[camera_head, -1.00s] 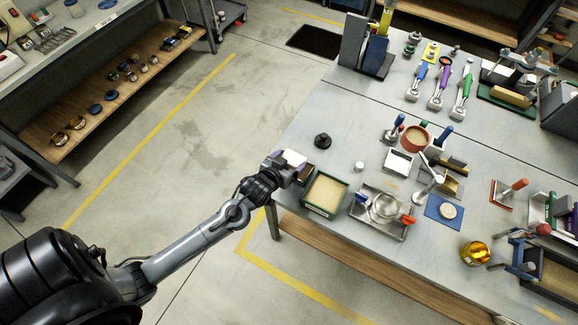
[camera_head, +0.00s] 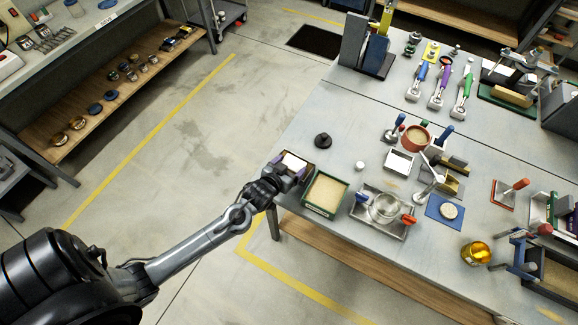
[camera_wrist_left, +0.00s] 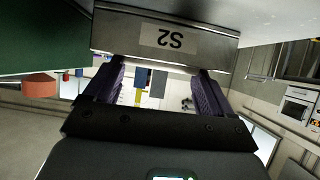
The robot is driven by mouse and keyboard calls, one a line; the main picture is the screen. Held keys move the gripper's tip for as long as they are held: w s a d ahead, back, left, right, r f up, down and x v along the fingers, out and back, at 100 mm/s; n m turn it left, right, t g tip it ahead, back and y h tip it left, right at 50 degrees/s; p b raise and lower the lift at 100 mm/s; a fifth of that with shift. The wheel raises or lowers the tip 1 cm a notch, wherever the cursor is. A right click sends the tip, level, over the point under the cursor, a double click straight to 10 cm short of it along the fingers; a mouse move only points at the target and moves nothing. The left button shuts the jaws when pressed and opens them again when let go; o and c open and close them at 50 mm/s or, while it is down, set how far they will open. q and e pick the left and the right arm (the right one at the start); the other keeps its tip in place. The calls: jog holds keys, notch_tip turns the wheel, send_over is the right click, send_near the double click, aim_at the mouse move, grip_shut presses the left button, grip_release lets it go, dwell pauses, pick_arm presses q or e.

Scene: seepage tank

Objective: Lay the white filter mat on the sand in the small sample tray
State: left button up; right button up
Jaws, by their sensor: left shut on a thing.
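The white filter mat (camera_head: 294,161) shows as a small pale patch between the fingers of my left gripper (camera_head: 289,166) in the head view. My left gripper is shut on it at the table's near left corner. The small sample tray (camera_head: 310,166) is mostly hidden beneath the mat and gripper; a brownish edge shows. In the left wrist view the wall of a grey tray labelled S2 (camera_wrist_left: 150,38) is close in front of the purple fingers (camera_wrist_left: 160,93). Whether the mat touches the sand cannot be told. My right gripper is not in view.
A green-rimmed tray of sand (camera_head: 320,212) stands right beside the small tray. A dark round knob-like object (camera_head: 322,141) stands behind, and a metal tray with a glass bowl (camera_head: 385,207) to the right.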

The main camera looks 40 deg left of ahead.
pick_arm(q)
jog(key=o, duration=0.8)
jog(key=shift+s+f, duration=0.2)
jog(key=shift+f, duration=0.5)
jog(key=shift+w+r, duration=0.1)
jog(key=shift+r, duration=0.55)
jog(key=s+d+r+m+g+h, duration=0.1)
jog(key=s+d+r+g, duration=0.1)
jog(key=s, duration=0.5)
jog(key=s+d+r+m+g, duration=0.1)
jog(key=s+d+r+g, duration=0.1)
jog(key=s, duration=0.6)
jog(key=s+d+r+m+g+h+p, duration=0.1)
jog(key=s+d+r+m+g, duration=0.1)
jog(key=s+d, duration=0.4)
jog(key=shift+s+r+g+h, duration=0.15)
jog(key=shift+s+r+g, duration=0.1)
jog(key=shift+s+g, duration=0.35)
jog(key=shift+s+r+g+h, duration=0.2)
jog(key=shift+s+g, duration=0.25)
jog(key=shift+g, duration=0.25)
